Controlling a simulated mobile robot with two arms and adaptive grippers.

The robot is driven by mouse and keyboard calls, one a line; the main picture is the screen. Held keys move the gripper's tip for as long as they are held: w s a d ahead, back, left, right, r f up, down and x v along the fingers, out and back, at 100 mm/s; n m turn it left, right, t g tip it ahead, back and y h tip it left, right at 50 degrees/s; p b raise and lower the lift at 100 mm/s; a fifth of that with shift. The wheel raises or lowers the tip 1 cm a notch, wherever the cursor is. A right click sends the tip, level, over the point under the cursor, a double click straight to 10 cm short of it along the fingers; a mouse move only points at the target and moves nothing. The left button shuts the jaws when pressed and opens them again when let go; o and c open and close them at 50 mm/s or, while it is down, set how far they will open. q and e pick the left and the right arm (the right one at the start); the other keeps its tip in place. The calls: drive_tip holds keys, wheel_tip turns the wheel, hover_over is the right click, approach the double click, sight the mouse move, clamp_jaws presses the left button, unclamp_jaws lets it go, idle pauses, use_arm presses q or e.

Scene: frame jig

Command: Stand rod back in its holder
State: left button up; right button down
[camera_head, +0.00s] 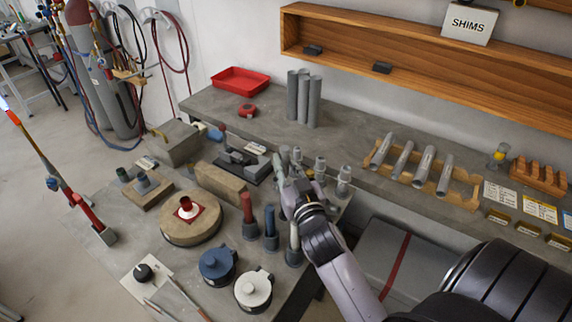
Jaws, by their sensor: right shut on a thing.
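My right gripper (284,168) reaches in from the lower right over the bench's right end. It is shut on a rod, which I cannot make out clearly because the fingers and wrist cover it. A white rod (294,238) stands upright in a dark round holder (293,258) just below my right wrist. Its top is partly hidden by the wrist, and I cannot tell whether it is the one gripped. A red rod (247,206) and a blue rod (270,222) stand upright in similar dark holders to its left. My left gripper is not in view.
Several grey fittings (343,180) stand right of the gripper. A wooden rack (461,190) holds several grey tubes. A round block (190,229), a blue-topped pot (216,265) and a white-topped pot (253,289) stand on the near bench. A red tray (240,79) lies at the back.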

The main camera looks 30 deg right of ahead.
drive_tip(key=shift+f, duration=0.1)
drive_tip(key=shift+f+b, duration=0.75)
drive_tip(key=shift+f, duration=0.15)
